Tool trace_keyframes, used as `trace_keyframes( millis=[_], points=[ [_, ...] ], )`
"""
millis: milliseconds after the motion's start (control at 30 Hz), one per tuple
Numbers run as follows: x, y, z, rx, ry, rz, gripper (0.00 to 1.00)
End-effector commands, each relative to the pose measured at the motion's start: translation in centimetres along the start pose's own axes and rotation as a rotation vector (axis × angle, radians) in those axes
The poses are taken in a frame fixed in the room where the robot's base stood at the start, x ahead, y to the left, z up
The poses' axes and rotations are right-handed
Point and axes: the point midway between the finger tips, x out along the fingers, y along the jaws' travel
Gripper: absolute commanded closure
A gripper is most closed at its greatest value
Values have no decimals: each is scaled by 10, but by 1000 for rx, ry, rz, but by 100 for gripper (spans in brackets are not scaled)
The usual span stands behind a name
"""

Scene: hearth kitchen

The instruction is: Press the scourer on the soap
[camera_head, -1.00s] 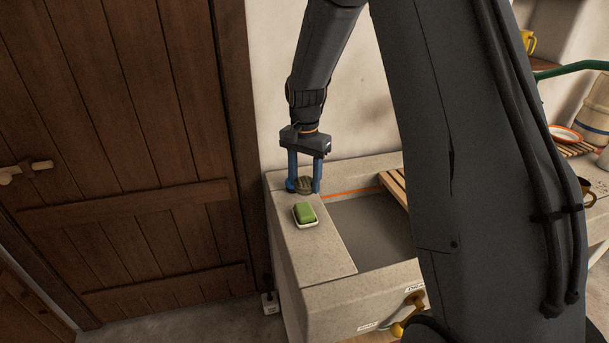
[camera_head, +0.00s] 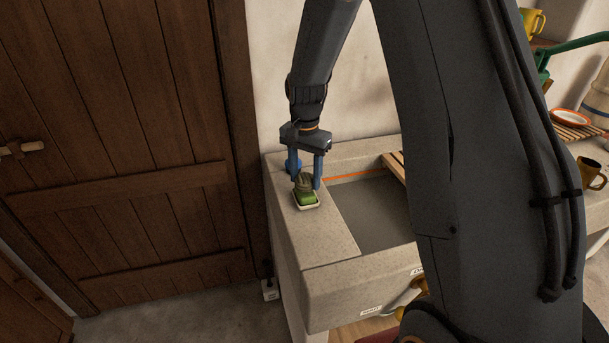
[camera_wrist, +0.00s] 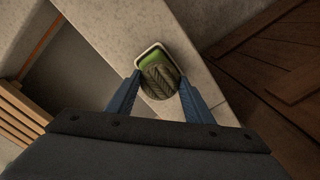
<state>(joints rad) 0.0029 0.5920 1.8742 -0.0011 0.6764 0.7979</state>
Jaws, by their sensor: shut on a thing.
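The scourer (camera_head: 304,182) is a round, dark olive ribbed pad. My gripper (camera_head: 305,180) is shut on it, one blue finger on each side. The soap (camera_head: 307,199) is a green block in a pale dish (camera_head: 309,207) on the sink's left ledge. In the head view the scourer covers the soap's far part. In the wrist view the scourer (camera_wrist: 160,78) lies between the fingertips and overlaps the soap (camera_wrist: 151,57). I cannot tell for certain whether the two touch.
The stone sink's basin (camera_head: 375,215) is right of the ledge, with a wooden slatted rack (camera_head: 394,162) at its back. A mug (camera_head: 590,173) stands far right. The wooden door (camera_head: 120,130) is at left.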

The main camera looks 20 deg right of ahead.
Motion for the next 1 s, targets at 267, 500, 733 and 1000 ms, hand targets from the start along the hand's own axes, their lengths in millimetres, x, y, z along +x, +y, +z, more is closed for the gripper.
trace_keyframes(
  millis=[267, 500, 733, 1000],
  points=[
    [0, 0, 0, 0, 0, 0, 71],
    [0, 0, 0, 0, 0, 0, 71],
    [3, 0, 0, 0, 0, 0, 71],
    [6, 0, 0, 0, 0, 0, 71]
  ],
)
